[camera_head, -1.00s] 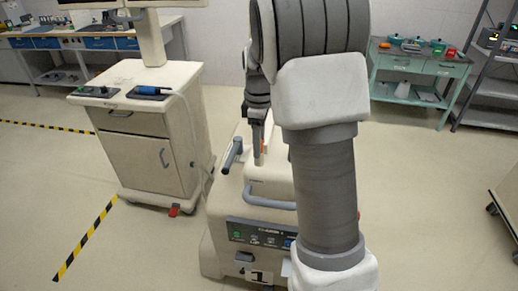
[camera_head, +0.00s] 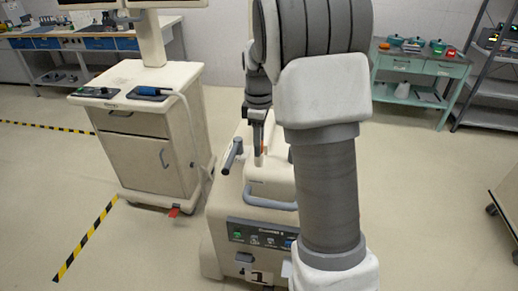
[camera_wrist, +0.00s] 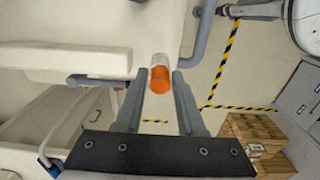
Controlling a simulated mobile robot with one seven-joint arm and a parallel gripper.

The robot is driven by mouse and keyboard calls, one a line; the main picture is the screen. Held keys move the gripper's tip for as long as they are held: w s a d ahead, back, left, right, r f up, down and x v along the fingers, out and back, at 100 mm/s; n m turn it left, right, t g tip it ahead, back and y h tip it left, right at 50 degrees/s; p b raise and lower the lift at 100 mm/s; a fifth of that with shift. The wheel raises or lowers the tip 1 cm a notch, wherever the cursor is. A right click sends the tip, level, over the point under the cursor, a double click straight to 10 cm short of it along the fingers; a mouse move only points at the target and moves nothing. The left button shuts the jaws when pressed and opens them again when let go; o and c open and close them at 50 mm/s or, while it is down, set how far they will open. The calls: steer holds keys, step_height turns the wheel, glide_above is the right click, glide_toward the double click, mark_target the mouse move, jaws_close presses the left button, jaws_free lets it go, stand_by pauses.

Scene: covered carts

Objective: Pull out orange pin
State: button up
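The orange pin (camera_wrist: 160,80) shows in the wrist view as a short orange cylinder with a pale part above it. It stands out from a cream-coloured cart body (camera_wrist: 85,25). My gripper (camera_wrist: 160,82) has one finger on each side of the pin, close to it. I cannot tell whether the fingers touch the pin or leave thin gaps. In the head view my gripper (camera_head: 259,155) points down over the top of the cream cart (camera_head: 225,218). Only a sliver of orange shows beside it there, and my arm hides part of the cart.
A grey push handle (camera_head: 232,156) stands close left of my gripper. Another cream cart (camera_head: 140,155) with a cable is farther left. Green table (camera_head: 420,68) stands at the back right. A wooden crate (camera_wrist: 252,130) shows in the wrist view.

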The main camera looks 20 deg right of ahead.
jaws_close()
steer(key=shift+r, duration=0.15)
stand_by(1.1)
steer(key=shift+r+p, duration=2.25)
steer(key=shift+r, duration=0.6)
